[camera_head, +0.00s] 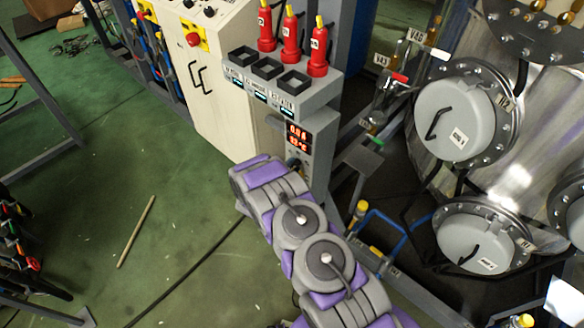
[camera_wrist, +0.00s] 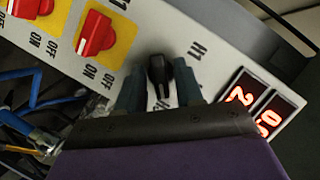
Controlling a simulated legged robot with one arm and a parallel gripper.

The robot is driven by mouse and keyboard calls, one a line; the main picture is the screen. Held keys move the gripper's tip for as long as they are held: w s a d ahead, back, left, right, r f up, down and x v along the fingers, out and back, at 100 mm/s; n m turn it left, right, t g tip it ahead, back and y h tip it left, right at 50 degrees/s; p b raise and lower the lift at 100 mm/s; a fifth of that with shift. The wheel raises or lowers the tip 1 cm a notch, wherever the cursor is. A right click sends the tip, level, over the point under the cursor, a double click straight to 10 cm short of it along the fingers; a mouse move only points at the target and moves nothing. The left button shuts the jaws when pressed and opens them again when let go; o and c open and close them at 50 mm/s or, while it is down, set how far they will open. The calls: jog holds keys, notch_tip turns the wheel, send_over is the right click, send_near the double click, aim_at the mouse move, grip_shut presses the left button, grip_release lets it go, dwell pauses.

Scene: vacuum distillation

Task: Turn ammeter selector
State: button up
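The ammeter selector is a small black knob (camera_wrist: 160,76) on a white panel beside the label H1 in the wrist view. My gripper (camera_wrist: 160,88) has its two dark fingers spread on either side of the knob. I cannot tell whether they touch it. A red-lit display (camera_wrist: 254,105) is to the right of the knob. In the head view the display (camera_head: 298,136) is on the front of a grey control box (camera_head: 318,130). My grey and purple arm reaches up to the box just below the display and hides most of my gripper and the knob.
Red switches on yellow plates (camera_wrist: 96,34) marked ON and OFF are left of the knob. A steel vessel with round hatches (camera_head: 462,118) and pipes crowd the right. The green floor (camera_head: 110,170) is mostly open at left.

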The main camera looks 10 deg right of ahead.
jog(key=c, duration=0.4)
jog(key=shift+n+p, duration=0.3)
jog(key=shift+n+g+p, duration=0.4)
jog(key=shift+p, duration=0.05)
jog(key=shift+n+g+h+p, duration=0.3)
jog(key=shift+n+g+p, duration=0.25)
jog(key=shift+n, duration=0.35)
jog(key=n+g+b, duration=0.1)
jog(key=n, duration=0.1)
jog(key=shift+w+a+n+g+h, duration=0.1)
jog(key=shift+n+g+h, duration=0.2)
jog(key=shift+h, duration=0.1)
jog(key=shift+w+n+g+b, duration=0.1)
jog(key=shift+n+g+b, duration=0.25)
jog(key=shift+n, duration=0.15)
jog(key=shift+r+h, duration=0.1)
jog(key=shift+h, duration=0.2)
